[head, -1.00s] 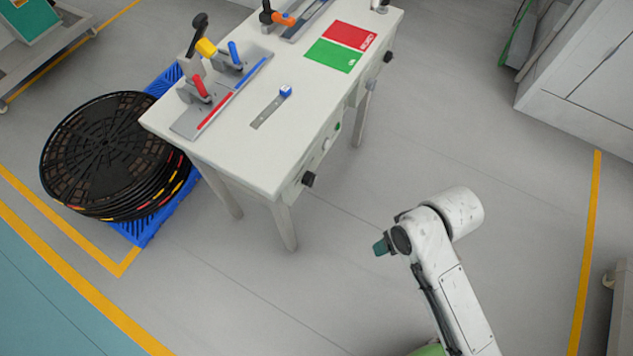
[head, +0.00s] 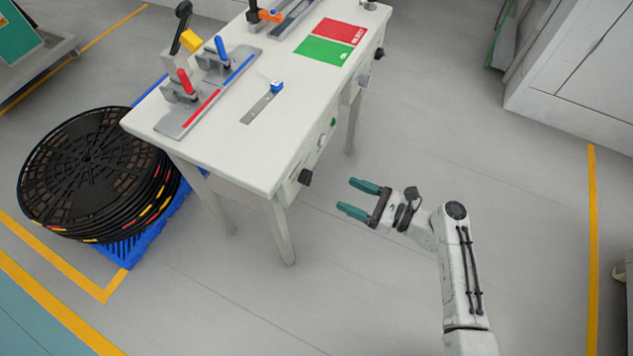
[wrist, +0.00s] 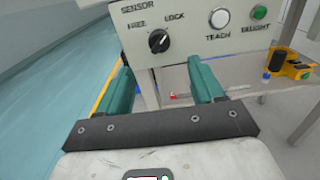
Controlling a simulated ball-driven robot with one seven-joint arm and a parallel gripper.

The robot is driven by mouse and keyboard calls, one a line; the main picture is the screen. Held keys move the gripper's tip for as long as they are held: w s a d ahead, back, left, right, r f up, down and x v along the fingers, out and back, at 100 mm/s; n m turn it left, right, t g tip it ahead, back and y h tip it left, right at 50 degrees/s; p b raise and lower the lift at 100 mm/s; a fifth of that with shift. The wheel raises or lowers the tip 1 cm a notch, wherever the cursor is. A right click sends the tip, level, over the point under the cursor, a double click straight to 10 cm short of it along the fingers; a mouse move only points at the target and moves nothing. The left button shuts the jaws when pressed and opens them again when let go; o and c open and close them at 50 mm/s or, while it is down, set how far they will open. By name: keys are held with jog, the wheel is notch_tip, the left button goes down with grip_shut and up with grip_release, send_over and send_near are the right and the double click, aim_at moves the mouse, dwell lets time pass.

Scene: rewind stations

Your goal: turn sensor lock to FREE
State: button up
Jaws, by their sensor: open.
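The sensor lock is a black rotary knob (wrist: 158,41) on a pale panel under the word SENSOR in the wrist view. FREE is printed at its upper left and LOCK at its upper right. Its light mark seems to point up and right toward LOCK, but it is small. In the head view the knob (head: 305,177) sticks out from the table's side near the front corner. My gripper (head: 347,194) is open and empty, right of the knob and apart from it. In the wrist view the green fingers (wrist: 158,76) lie below the knob, one to each side.
A white TEACH button (wrist: 219,18) and a green-lit button (wrist: 260,12) sit right of the knob. The white table (head: 225,145) carries lever clamps, a slider and a red-green mat. Black round trays (head: 85,170) are stacked at left. Floor around my arm is clear.

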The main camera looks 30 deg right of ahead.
aim_at(307, 178)
jog(key=x, duration=1)
jog(key=shift+a, duration=0.15)
jog(key=shift+w, duration=0.1)
jog(key=shift+c, duration=0.4)
jog(key=c, duration=1)
